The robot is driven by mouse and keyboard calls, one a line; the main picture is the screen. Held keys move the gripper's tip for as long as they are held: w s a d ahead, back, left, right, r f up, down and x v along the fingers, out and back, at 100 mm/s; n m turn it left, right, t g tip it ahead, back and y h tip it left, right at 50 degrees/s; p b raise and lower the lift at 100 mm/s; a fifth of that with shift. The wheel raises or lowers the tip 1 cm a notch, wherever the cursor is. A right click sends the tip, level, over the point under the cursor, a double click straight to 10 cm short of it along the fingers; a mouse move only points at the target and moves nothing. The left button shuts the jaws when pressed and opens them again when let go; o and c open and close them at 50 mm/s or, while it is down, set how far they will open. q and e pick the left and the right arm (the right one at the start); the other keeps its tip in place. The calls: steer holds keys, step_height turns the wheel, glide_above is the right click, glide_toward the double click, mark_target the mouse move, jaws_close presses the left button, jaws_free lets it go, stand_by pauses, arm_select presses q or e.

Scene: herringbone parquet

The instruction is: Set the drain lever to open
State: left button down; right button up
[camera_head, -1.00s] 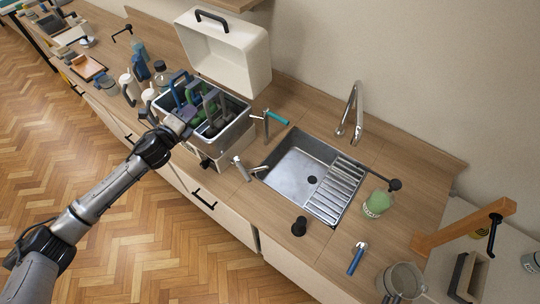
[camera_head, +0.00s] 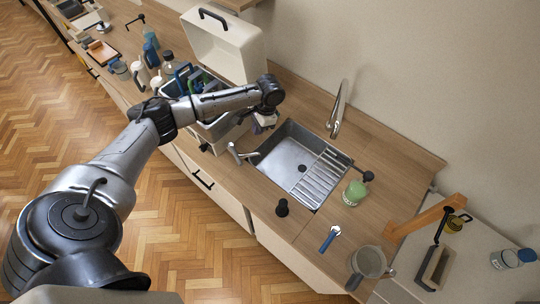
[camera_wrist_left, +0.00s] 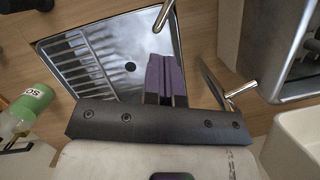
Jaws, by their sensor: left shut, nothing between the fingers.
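The sink (camera_head: 285,160) is set in the wooden counter, with a ribbed drainboard on its right. A silver lever-like fitting (camera_head: 238,153) stands at the sink's left side; a silver bar beside the sink also shows in the left wrist view (camera_wrist_left: 241,89). A black-knobbed rod (camera_head: 367,176) is at the sink's right. No label shows which one is the drain lever. The teal-handled post is hidden behind my left arm. My left gripper (camera_head: 258,128) is over the sink's back left corner, its purple fingers (camera_wrist_left: 164,78) shut and empty. My right gripper is out of view.
A silver faucet (camera_head: 337,112) stands behind the sink. A green-labelled jar (camera_head: 354,192) is right of it, a black knob-like piece (camera_head: 282,207) in front. A cream case lid (camera_head: 225,45) and a full grey bin stand at the left. The sink basin is empty.

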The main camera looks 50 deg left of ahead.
mark_target(236, 155)
arm_select(q)
steer(key=s+f+p, duration=0.2)
steer(key=s+f, duration=0.4)
steer(key=f, duration=0.4)
steer(key=shift+s+a+f+p, duration=0.15)
steer(key=shift+s+a+p, duration=0.1)
steer(key=shift+p, duration=0.1)
